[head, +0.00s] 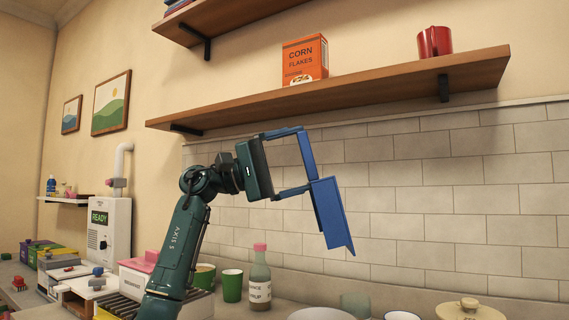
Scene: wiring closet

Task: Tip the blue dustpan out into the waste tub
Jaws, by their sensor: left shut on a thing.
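My left gripper (307,158) is raised in front of the tiled wall, below the long shelf. It is shut on the blue dustpan (333,217), with its fingers at the handle end. The dustpan hangs down and to the right of the gripper, steeply tilted, in the air above the counter. I cannot tell whether anything is in the pan. I cannot make out a waste tub in this view. My right gripper is not in view.
A wooden shelf (390,88) above holds a corn flakes box (304,60) and a red mug (434,42). Below stand a bottle (260,280), a green cup (232,286), a lidded cream pot (470,310) and a white machine (110,230). The air right of the dustpan is clear.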

